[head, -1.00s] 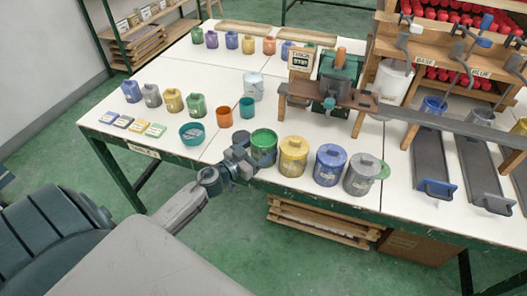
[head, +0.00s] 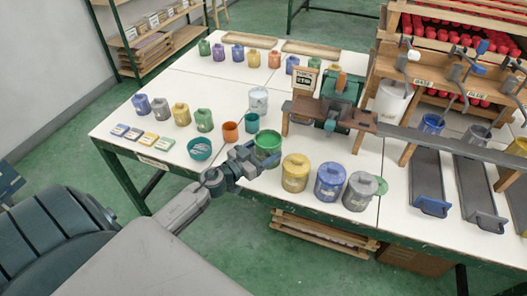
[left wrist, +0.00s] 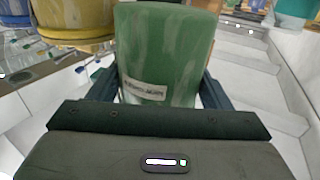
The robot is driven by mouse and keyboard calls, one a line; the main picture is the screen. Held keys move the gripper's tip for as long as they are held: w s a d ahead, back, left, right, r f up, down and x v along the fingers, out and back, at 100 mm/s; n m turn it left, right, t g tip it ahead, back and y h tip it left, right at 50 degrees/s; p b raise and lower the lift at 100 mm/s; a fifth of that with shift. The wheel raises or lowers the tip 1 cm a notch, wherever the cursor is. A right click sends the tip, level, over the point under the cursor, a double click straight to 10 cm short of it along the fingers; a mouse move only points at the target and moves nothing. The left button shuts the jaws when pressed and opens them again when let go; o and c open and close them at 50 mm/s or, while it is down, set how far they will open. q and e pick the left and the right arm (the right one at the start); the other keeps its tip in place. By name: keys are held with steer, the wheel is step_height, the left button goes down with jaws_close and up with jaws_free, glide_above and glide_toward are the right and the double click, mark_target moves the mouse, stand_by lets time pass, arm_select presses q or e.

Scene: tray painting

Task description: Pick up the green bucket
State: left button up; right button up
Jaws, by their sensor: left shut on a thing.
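The green bucket (head: 267,146) is a round green tub in the head view, at the front edge of the white table, left of the yellow bucket. My left gripper (head: 257,158) is shut on it from the front left. In the left wrist view the green bucket (left wrist: 165,50) fills the middle, upright with a pale label. The dark fingers (left wrist: 157,92) of my left gripper lie along both its sides. It appears raised a little above the table. Its underside is hidden. My right gripper is not in view.
The yellow bucket (head: 295,174), blue bucket (head: 330,182) and grey bucket (head: 360,192) stand in a row to the right. A teal bowl (head: 200,149) and orange cup (head: 230,132) stand left. A wooden bench with a teal machine (head: 340,95) stands behind.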

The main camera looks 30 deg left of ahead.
arm_select(q)
step_height(320, 180, up, 21)
steer(key=p, duration=1.5)
steer(key=shift+f+p, duration=0.2)
steer(key=shift+p, duration=0.15)
